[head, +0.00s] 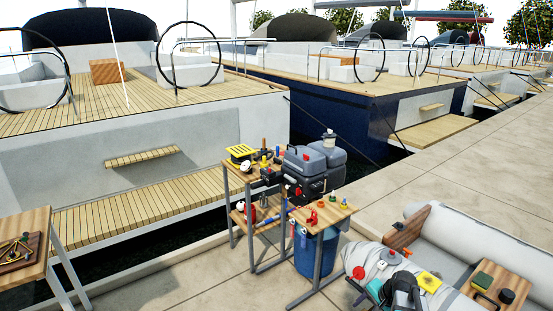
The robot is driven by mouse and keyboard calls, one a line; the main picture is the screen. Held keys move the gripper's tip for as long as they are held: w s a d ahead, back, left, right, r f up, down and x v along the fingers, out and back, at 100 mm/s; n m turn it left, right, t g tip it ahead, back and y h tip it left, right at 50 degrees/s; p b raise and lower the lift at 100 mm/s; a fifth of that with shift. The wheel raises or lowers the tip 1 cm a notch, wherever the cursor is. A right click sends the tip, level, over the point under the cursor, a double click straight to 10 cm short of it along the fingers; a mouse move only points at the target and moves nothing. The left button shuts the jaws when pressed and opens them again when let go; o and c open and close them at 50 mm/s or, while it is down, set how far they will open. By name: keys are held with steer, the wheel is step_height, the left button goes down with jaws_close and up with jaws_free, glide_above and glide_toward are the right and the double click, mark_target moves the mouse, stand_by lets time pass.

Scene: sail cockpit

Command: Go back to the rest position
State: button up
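My gripper and arm do not show clearly in the head view, so I cannot see whether the gripper is open or shut or what it holds. No part that I can surely call mine is in the picture. The task names no other object.
A small wooden table (22,223) with a tray stands at left. Cluttered wooden stands (333,217) and a blue bin (316,252) fill the middle. A grey inflatable boat (465,240) with loose items lies at right. Moored sailboats (200,134) line the dock (450,160), bare at right.

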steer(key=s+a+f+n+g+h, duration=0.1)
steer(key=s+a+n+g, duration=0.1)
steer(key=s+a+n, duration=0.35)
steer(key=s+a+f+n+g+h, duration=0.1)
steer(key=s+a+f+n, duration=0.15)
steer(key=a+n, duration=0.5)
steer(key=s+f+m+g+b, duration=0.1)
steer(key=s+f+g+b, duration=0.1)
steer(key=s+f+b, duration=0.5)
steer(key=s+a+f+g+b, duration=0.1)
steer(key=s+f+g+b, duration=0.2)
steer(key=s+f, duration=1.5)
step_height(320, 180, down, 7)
steer(key=b, duration=0.4)
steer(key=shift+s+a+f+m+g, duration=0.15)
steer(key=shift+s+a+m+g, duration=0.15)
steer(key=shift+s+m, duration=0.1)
